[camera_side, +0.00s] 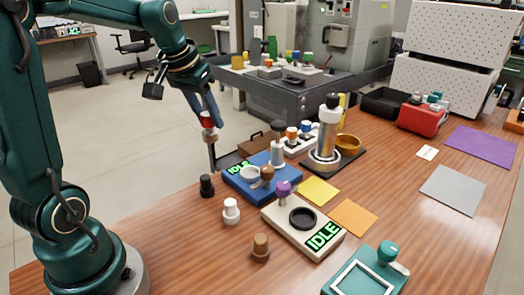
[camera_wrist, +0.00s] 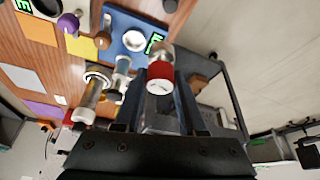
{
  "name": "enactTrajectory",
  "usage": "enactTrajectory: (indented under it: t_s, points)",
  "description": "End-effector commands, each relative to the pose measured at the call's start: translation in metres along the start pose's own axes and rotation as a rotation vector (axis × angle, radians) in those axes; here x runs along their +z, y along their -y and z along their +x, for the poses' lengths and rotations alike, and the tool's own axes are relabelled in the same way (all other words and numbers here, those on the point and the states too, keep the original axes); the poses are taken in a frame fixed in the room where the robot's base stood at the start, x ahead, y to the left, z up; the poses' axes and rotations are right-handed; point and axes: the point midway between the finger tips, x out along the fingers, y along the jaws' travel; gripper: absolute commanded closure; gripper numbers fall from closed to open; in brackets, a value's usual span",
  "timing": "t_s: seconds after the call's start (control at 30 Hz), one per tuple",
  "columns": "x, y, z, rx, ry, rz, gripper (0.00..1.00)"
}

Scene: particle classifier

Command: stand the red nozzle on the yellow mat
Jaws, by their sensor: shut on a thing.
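My gripper (camera_side: 207,110) is high above the table's back edge at the left, pointing down. It is shut on the red nozzle (camera_side: 208,120), which shows red with a pale part. In the wrist view the nozzle (camera_wrist: 160,78) sits between the fingers, its red body and whitish end face toward the camera and a pale metallic part beyond. The yellow mat (camera_side: 318,191) lies flat and bare on the table, well to the right of and below my gripper. It also shows in the wrist view (camera_wrist: 81,46).
A blue device (camera_side: 240,182) and a beige device with a green IDLE screen (camera_side: 321,236) stand left of and in front of the yellow mat. A tall glass column (camera_side: 327,135) stands behind it. An orange mat (camera_side: 353,217) lies beside it. Small black, white and brown nozzles stand nearer.

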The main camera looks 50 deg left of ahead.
Motion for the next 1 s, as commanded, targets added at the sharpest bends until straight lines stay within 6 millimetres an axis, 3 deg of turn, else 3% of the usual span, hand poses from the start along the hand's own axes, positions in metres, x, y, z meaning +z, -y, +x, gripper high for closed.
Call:
enactTrajectory:
  t_s: [0.1,0.43,0.77,1.0]
  points:
    - [0.013,-0.029,-0.011,0.037,-0.003,0.09,1.0]
    - [0.035,-0.083,-0.026,0.121,0.0,0.293,1.0]
    - [0.001,-0.11,-0.018,0.158,0.001,0.377,1.0]
    - [-0.036,-0.132,0.001,0.179,0.001,0.426,1.0]
